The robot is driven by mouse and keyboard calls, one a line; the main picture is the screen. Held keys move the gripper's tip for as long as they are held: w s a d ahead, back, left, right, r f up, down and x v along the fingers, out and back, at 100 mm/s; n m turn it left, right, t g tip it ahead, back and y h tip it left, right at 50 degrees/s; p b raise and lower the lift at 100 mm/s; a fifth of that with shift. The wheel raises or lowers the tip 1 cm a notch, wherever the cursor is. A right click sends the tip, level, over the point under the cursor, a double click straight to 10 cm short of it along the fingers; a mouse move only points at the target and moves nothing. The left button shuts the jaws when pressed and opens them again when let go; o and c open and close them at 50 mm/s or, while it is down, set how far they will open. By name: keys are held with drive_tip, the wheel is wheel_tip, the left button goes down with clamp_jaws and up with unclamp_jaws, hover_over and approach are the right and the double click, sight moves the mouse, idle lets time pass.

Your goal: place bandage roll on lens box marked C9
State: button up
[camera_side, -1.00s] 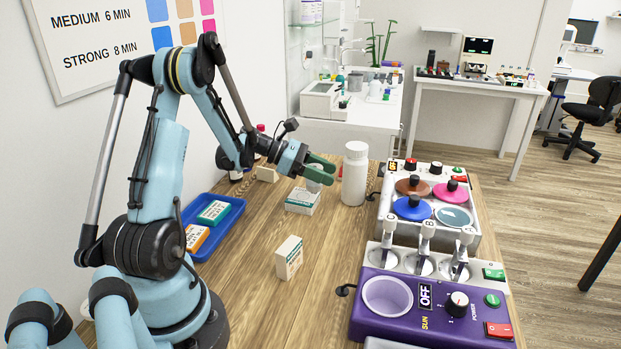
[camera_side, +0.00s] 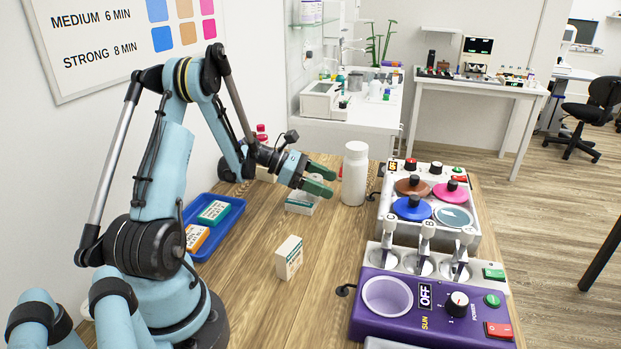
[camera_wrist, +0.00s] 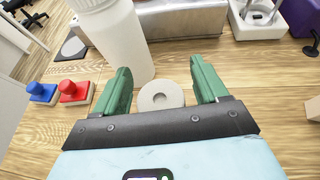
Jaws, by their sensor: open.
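My gripper (camera_side: 319,179) has green fingers and is open beside the white bottle; its fingers also show in the wrist view (camera_wrist: 160,68). In the wrist view a white bandage roll (camera_wrist: 161,96) with a round hole lies between the spread fingers, with gaps at both sides. What it rests on is unclear. A white and teal box (camera_side: 301,205) lies partly under my gripper. Another white and teal box (camera_side: 289,257) stands nearer the camera. A blue tray (camera_side: 237,222) holds a green box (camera_side: 214,212) and an orange box (camera_side: 197,237). No C9 mark is readable.
The white bottle (camera_side: 355,174) stands close to the fingertips. A purple device (camera_side: 415,325) and a unit with coloured lids (camera_side: 411,208) fill the right side. Blue (camera_wrist: 42,94) and red (camera_wrist: 75,92) knobbed objects sit at left in the wrist view. The front middle table is clear.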

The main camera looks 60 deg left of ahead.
sight(315, 177)
drive_tip(key=shift+r, duration=0.15)
drive_tip(key=v, duration=0.7)
drive_tip(key=shift+r, duration=0.1)
drive_tip(key=w+d+r+m+g+y, duration=0.1)
drive_tip(key=d+r+m+g+y, duration=0.1)
drive_tip(key=d+m, duration=0.45)
drive_tip(key=w+d+r+m+g+y, duration=0.1)
drive_tip(key=d+r+m+g, duration=0.15)
drive_tip(key=d+m, duration=0.4)
drive_tip(key=s+d+r+m+t+y, duration=0.1)
drive_tip(key=s+d+m+y, duration=0.4)
drive_tip(key=d+m, duration=0.6)
drive_tip(key=s+m, duration=0.2)
drive_tip(key=m, duration=0.2)
drive_tip(key=shift+d, duration=0.25)
